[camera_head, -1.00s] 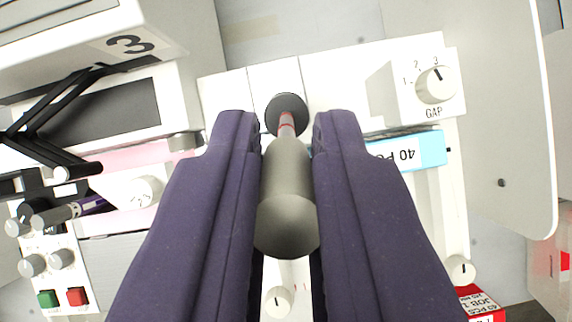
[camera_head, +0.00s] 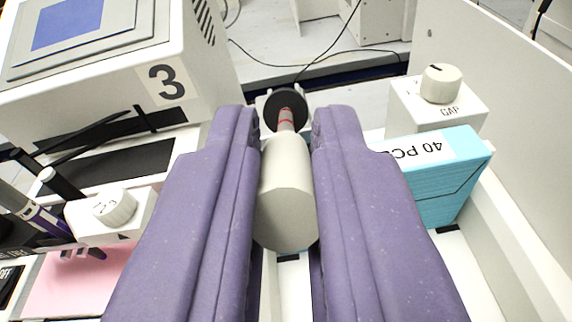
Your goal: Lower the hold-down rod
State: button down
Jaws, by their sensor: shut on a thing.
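My gripper (camera_head: 285,135) has its two purple fingers on either side of a pale grey cylindrical handle (camera_head: 287,195), and it is shut on it. This handle appears to be the grip of the hold-down rod. Beyond the fingertips, a thin rod (camera_head: 286,117) with red rings runs from the handle to a round black disc (camera_head: 284,103). The fingers hide the sides of the handle.
A blue block (camera_head: 455,185) labelled 40 PCS stands close to the right finger. Behind it is a GAP dial (camera_head: 441,84). At left are a white unit marked 3 (camera_head: 166,84), a numbered knob (camera_head: 114,206) and a pink sheet (camera_head: 90,285). A pale wall (camera_head: 480,90) bounds the right.

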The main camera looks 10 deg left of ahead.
jog(key=shift+s+f+t+b, duration=0.35)
jog(key=shift+f+t+b, duration=0.4)
jog(key=shift+b, duration=0.75)
jog(key=c, duration=1.1)
grip_release()
jog(key=s+p, duration=0.2)
jog(key=s, duration=0.6)
jog(key=shift+a+r, duration=0.2)
jog(key=shift+a, duration=0.05)
jog(key=shift+w, duration=0.1)
